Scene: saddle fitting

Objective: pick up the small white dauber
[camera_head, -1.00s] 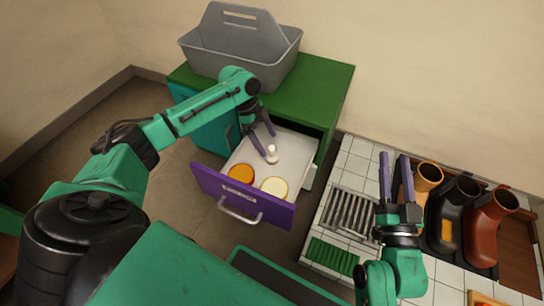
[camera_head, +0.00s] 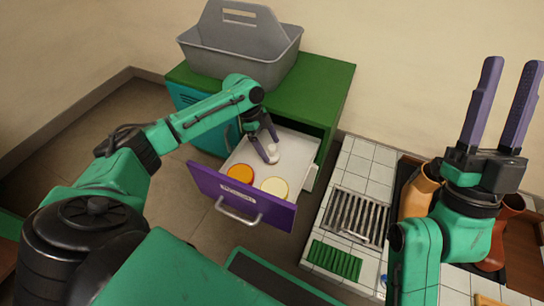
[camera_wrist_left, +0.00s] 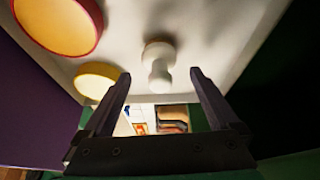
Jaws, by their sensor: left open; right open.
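The small white dauber (camera_head: 274,152) stands in the open drawer, partly hidden by my left gripper's fingers. It also shows in the left wrist view (camera_wrist_left: 158,62), beyond and between the fingertips. My left gripper (camera_head: 271,150) is open and reaches down into the drawer, with its fingers close to the dauber. In the left wrist view the open fingers (camera_wrist_left: 160,75) have nothing between them that they touch. My right gripper (camera_head: 513,62) is open and empty, raised over the right side with its fingers pointing up.
The purple-fronted drawer (camera_head: 205,184) also holds an orange-topped tin (camera_head: 240,173) and a cream-topped tin (camera_head: 274,187). A grey tote (camera_head: 240,52) stands on the green cabinet (camera_head: 325,85).

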